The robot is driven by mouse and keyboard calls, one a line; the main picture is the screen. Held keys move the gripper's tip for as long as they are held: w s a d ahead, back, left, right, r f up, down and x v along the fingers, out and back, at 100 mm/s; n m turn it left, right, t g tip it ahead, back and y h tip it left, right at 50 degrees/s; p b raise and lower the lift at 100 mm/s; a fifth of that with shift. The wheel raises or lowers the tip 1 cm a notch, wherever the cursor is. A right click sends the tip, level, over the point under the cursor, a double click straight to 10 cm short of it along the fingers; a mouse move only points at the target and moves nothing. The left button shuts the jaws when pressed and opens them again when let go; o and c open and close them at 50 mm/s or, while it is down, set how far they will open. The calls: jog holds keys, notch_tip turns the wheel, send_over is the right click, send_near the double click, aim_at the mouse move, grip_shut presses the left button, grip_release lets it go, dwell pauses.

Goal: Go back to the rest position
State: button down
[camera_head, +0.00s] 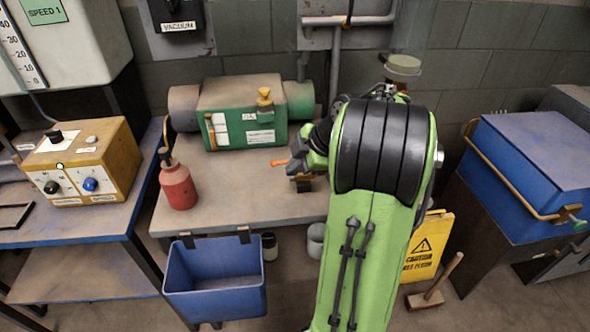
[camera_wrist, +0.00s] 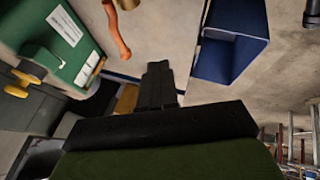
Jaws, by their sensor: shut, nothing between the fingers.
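My gripper (camera_wrist: 158,68) shows in the wrist view as dark fingers closed together, with nothing between them. In the head view my green and black arm reaches over the right part of the workbench (camera_head: 225,192) and hides most of the gripper. An orange lever (camera_head: 279,162) sticks out just left of the gripper; in the wrist view the lever (camera_wrist: 116,32) lies up and left of the fingertips, apart from them. A brass-coloured fitting (camera_head: 303,178) shows partly below the gripper in the head view.
A green machine (camera_head: 243,112) stands at the back of the workbench, a red bottle (camera_head: 177,184) at its left. A blue bin (camera_head: 214,283) hangs at the front. Right of my arm are a yellow caution sign (camera_head: 428,246) and a blue box (camera_head: 535,165). A control box (camera_head: 84,160) stands left.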

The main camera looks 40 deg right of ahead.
jog(key=a+p+v, duration=0.1)
jog(key=p+v, duration=0.1)
jog(key=v, duration=0.4)
jog(key=shift+s+r, duration=0.25)
jog(key=shift+r, duration=0.2)
jog(key=shift+d, duration=0.1)
jog(key=s+a+r+m+g+h+p, duration=0.15)
jog(key=a+r+m+p, duration=0.3)
jog(key=a, duration=0.55)
jog(key=s+a+r+m+t+p, duration=0.1)
jog(key=s+a+r+m+p, duration=0.2)
jog(key=a+r, duration=0.5)
jog(key=s+a+f+m+p, duration=0.2)
jog(key=s+a+m, duration=0.2)
jog(key=s, duration=0.5)
jog(key=shift+a+f+m+h+p, duration=0.25)
jog(key=shift+m+h+p, duration=0.2)
jog(key=shift+m, duration=0.4)
jog(key=c, duration=1.8)
grip_release()
jog(key=shift+r, duration=0.1)
